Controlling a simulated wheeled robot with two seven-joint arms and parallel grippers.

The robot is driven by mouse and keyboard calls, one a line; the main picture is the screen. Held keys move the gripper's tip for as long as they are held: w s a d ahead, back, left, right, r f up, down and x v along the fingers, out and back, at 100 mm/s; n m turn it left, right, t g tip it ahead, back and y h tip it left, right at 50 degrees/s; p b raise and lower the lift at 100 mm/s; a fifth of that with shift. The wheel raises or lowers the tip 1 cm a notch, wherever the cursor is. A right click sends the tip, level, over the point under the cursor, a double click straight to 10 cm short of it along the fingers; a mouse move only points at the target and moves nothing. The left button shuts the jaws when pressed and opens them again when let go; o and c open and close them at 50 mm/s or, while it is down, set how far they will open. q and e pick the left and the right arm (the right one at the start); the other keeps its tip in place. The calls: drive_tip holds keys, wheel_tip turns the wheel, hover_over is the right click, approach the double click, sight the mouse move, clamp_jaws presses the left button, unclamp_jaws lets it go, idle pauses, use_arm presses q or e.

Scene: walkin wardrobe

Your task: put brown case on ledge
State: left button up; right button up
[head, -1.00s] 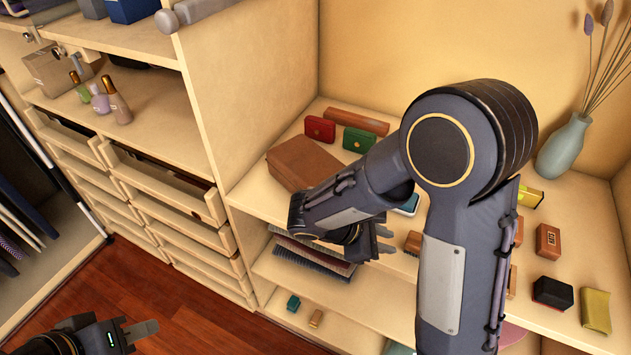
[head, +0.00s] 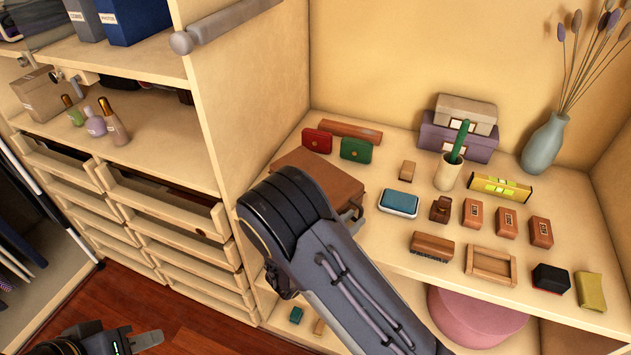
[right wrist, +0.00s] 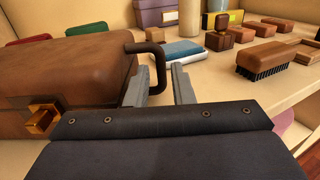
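The brown case (head: 322,180) lies on the wooden shelf top (head: 400,228) against the upright panel. In the right wrist view the case (right wrist: 70,80) is at the left, with a brass clasp and a dark handle (right wrist: 155,55) at its right end. My right gripper (right wrist: 160,88) is open, with its fingers on either side of the handle's lower end; contact cannot be told. In the head view my right forearm hides this gripper and part of the case. My left gripper (head: 148,341) is low at the bottom left, away from the case. Which surface is the ledge is unclear.
Bottles (head: 95,124) stand on the left shelf.

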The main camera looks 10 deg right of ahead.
drive_tip(key=shift+x, duration=1.1)
use_arm(q)
drive_tip(key=shift+r, duration=0.3)
use_arm(e)
clamp_jaws()
drive_tip(key=shift+r, duration=0.15)
